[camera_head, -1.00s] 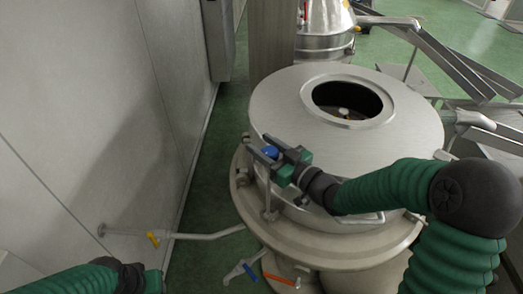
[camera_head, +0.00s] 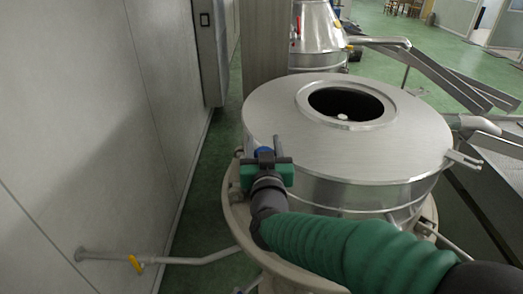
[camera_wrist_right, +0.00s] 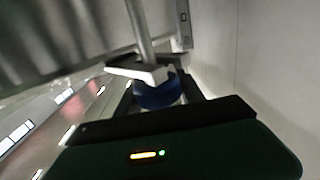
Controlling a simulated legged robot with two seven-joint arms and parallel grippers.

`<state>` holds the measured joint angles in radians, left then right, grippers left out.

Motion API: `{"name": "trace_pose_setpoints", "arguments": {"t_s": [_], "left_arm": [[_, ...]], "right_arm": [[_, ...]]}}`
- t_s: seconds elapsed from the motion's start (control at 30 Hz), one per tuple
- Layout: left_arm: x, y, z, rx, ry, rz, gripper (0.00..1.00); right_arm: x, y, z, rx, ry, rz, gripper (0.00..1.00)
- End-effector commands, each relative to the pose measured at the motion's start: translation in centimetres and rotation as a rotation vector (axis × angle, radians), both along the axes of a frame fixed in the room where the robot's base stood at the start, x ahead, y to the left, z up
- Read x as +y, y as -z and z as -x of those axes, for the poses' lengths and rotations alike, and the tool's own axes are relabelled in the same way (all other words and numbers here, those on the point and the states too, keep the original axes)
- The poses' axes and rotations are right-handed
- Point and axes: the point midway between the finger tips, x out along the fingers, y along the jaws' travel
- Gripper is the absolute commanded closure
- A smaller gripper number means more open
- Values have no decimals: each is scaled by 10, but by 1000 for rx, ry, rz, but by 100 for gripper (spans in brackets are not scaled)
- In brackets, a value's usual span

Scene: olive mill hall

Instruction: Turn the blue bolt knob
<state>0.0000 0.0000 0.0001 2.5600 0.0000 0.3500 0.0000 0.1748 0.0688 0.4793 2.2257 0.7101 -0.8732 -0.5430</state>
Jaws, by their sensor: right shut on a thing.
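The blue bolt knob (camera_head: 264,152) is at the left edge of the large steel vessel's lid, mostly hidden by my right gripper. In the right wrist view the blue knob (camera_wrist_right: 157,93) sits between the dark fingers, under a pale metal piece and a steel rod. My right gripper (camera_head: 265,158) is shut on the knob, with its green body and black wrist in front of it. In the right wrist view the gripper's dark body (camera_wrist_right: 158,115) fills the lower part. My left gripper is not in view.
The steel lid (camera_head: 400,145) has a round open hole (camera_head: 347,101). Metal chutes (camera_head: 450,80) are at the right. Green floor shows between wall and vessel.

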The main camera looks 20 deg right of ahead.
Motion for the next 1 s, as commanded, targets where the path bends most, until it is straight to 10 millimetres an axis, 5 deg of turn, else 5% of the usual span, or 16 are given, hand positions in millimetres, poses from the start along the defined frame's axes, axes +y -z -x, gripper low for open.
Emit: {"name": "trace_pose_setpoints", "arguments": {"t_s": [0.6, 0.63, 0.8, 1.0], "left_arm": [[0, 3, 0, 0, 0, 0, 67], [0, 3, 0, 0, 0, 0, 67], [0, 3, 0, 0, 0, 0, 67], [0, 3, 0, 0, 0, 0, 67]], "right_arm": [[-2, 1, 1, 3, 48, -2, 96], [-2, 1, 1, 3, 48, -2, 53], [-2, 1, 1, 2, 47, -1, 34], [-2, 0, 1, 1, 47, -1, 34]]}}
